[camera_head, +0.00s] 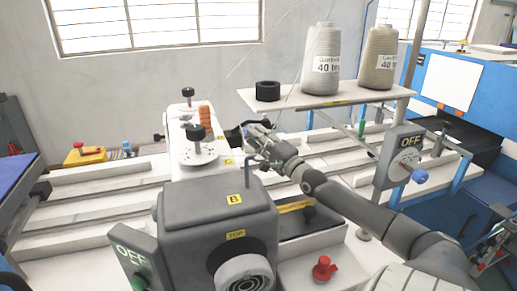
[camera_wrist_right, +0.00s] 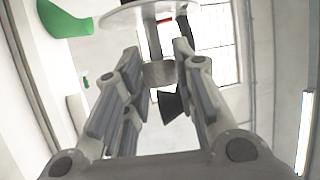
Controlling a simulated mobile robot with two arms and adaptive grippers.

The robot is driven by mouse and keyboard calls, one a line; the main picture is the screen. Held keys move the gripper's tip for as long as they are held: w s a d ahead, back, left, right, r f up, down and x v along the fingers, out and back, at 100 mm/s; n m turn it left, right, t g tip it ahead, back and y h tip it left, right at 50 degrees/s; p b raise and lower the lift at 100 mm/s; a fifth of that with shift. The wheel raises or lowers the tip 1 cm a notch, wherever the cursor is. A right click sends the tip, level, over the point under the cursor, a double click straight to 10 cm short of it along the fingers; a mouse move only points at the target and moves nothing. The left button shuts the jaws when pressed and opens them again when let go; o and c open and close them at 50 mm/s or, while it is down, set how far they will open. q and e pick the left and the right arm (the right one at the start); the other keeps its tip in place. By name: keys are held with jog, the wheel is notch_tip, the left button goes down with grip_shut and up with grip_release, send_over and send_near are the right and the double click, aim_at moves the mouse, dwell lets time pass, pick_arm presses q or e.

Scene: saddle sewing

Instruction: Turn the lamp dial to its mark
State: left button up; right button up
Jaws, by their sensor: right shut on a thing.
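My right gripper (camera_head: 250,132) reaches in from the right to a small dark fitting (camera_head: 234,137) beside the white sewing machine head (camera_head: 182,128). In the right wrist view, its two fingers (camera_wrist_right: 168,52) are closed around a narrow part that I take to be the lamp dial; a short grey cylinder (camera_wrist_right: 158,74) shows between them. A pale round plate (camera_wrist_right: 130,14) with a small red mark (camera_wrist_right: 165,20) lies just beyond the fingertips. The fingers hide most of the dial, and I cannot tell how it is turned against the mark. My left gripper is out of view.
A grey machine housing (camera_head: 218,207) marked B and TOP stands in front. A shelf (camera_head: 325,100) with two thread cones is behind my right arm. OFF switch boxes (camera_head: 402,150) stand at the right and front left. A red knob (camera_head: 324,267) is at the front.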

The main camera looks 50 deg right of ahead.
jog(key=shift+f, duration=0.1)
dwell(0.3)
jog(key=o, duration=1)
jog(key=shift+o, duration=0.2)
jog(key=r+v, duration=0.2)
jog(key=v, duration=1.4)
jog(key=shift+s+r, duration=0.2)
jog(key=shift+s, duration=0.45)
